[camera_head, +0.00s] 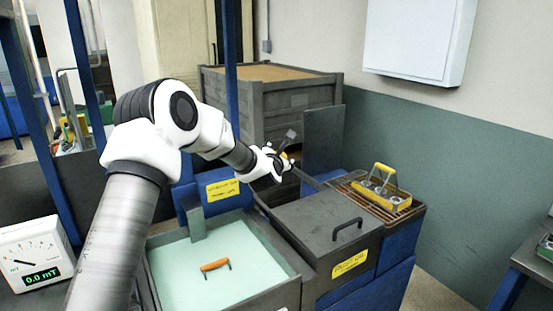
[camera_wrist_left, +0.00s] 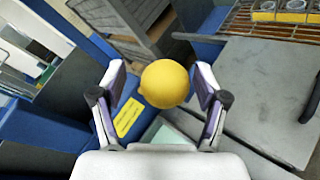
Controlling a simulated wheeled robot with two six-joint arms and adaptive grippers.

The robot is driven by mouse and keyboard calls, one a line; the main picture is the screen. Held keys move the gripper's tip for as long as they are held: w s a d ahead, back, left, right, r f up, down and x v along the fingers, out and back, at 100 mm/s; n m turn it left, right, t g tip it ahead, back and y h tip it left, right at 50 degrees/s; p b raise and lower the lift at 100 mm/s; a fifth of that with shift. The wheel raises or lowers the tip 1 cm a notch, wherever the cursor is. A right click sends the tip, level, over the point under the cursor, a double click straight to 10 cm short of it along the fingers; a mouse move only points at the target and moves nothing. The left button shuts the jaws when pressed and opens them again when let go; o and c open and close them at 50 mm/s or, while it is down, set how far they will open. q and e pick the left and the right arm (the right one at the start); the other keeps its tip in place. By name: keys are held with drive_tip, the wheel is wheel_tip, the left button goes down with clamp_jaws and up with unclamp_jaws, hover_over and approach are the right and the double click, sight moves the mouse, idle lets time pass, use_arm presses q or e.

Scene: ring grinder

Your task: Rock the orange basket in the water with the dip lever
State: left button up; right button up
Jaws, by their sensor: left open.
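The orange basket shows only as its orange handle (camera_head: 215,265) above the pale green water (camera_head: 185,285) in the open tank at the front. Any basket body below the surface cannot be made out. My left gripper (camera_head: 284,158) is above and behind the tanks. In the left wrist view my left gripper (camera_wrist_left: 160,76) is open, with a finger on each side of a round yellow knob (camera_wrist_left: 165,84), which looks like the dip lever's end. Small gaps show beside the knob. The lever's shaft is mostly hidden. My right gripper is not in view.
A grey lidded tank (camera_head: 325,235) with a dark handle stands right of the water. A yellow basket (camera_head: 382,190) sits on a wire rack (camera_head: 408,212) at the right. A large grey bin (camera_head: 270,100) stands behind. A meter (camera_head: 35,255) reads 0.0 mT at the left.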

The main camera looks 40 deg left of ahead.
use_arm(q)
drive_tip(key=v, duration=1.1)
drive_tip(key=shift+s, duration=0.2)
drive_tip(key=shift+r, duration=0.1)
